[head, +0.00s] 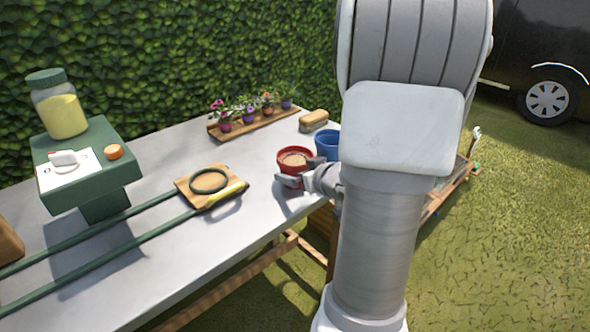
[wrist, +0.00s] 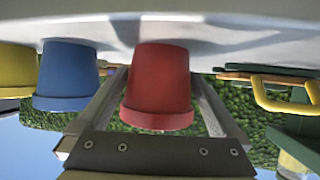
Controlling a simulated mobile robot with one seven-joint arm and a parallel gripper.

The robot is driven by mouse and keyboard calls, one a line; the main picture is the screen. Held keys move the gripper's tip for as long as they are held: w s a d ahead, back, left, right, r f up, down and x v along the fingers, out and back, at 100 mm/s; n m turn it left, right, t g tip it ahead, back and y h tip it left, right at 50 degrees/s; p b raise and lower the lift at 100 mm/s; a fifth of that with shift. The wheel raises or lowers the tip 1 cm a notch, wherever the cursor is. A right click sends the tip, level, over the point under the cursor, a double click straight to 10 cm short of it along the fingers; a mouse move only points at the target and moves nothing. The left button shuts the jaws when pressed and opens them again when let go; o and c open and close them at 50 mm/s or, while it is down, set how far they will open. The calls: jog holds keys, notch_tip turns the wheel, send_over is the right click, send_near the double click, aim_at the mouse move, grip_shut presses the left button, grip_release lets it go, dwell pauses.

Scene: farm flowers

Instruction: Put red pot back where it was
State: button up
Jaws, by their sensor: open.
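The red pot (head: 296,168) stands upright on the grey table near its right front edge, with light brown contents showing at the top. My gripper (head: 291,181) is at its near side, low over the table. In the wrist view, which is upside down, the red pot (wrist: 158,82) sits between the two fingers of my open gripper (wrist: 159,78). A finger shows on each side, with a visible gap at least on the right. The pot's far side is hidden.
A blue pot (head: 327,143) stands close beside the red one; a yellow pot (wrist: 15,70) is beyond it. A wooden tray of flowers (head: 255,127), a brush (head: 314,120), a wooden board with a ring (head: 212,187) and a green stand (head: 85,165) are also on the table.

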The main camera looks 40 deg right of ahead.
jog(key=p+v, duration=0.2)
jog(key=v, duration=0.6)
jog(key=shift+r+p, duration=0.15)
jog(key=shift+p, duration=0.25)
jog(key=shift+b+v, duration=0.65)
jog(key=shift+v, duration=0.6)
